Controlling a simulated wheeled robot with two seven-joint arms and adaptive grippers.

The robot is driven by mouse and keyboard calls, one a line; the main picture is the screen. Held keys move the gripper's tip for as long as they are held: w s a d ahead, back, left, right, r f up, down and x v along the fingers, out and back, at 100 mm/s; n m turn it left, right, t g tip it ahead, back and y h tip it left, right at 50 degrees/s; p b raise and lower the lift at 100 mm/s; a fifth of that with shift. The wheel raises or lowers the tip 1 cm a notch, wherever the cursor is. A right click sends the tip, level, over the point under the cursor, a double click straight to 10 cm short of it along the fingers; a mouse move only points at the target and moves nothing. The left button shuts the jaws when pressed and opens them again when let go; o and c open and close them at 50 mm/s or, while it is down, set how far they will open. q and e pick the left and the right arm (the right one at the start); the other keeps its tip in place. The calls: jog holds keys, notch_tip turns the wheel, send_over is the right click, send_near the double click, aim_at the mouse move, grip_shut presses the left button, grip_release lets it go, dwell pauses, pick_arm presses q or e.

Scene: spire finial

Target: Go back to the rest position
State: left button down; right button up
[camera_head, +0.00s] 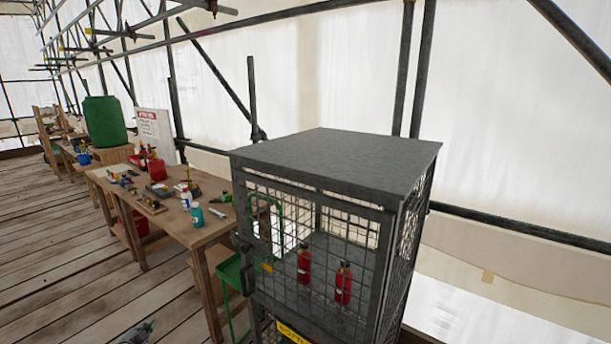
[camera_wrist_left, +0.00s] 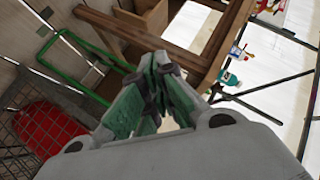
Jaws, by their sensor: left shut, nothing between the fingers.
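My left gripper (camera_head: 137,331) shows only in part at the bottom edge of the head view, low over the plank floor and in front of the workbench. In the left wrist view its green-padded fingers (camera_wrist_left: 152,118) meet at the tips, shut with nothing between them. My right gripper is in neither view.
A wire-mesh cage (camera_head: 340,160) with small red cylinders (camera_head: 304,262) stands at centre right. A wooden workbench (camera_head: 180,226) with bottles and tools stands left of it. A green tubular frame (camera_wrist_left: 62,38) is close to the left gripper. Plank floor (camera_head: 60,270) is clear at left.

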pick_arm(q)
jog(key=s+d+f+n+g, duration=0.2)
jog(key=s+f+g, duration=0.1)
jog(key=s+f, duration=1.05)
jog(key=s+d+f+n+g, duration=0.3)
jog(key=s+f+g, duration=0.1)
jog(key=s+f, duration=0.95)
jog(key=s+d+f+g, duration=0.1)
jog(key=s+d+f, duration=0.4)
jog(key=s, duration=0.5)
jog(key=s+d+f+g+h, duration=0.1)
jog(key=s+d+f, duration=0.3)
jog(key=s+d, duration=0.5)
jog(key=s+d+f+n+g, duration=0.1)
jog(key=s+d+f, duration=0.4)
jog(key=s, duration=0.7)
jog(key=shift+s+d+f+g+h, duration=0.2)
jog(key=shift+d+f+g+h, duration=0.15)
jog(key=shift+d+g, duration=0.7)
jog(key=shift+d+t, duration=0.25)
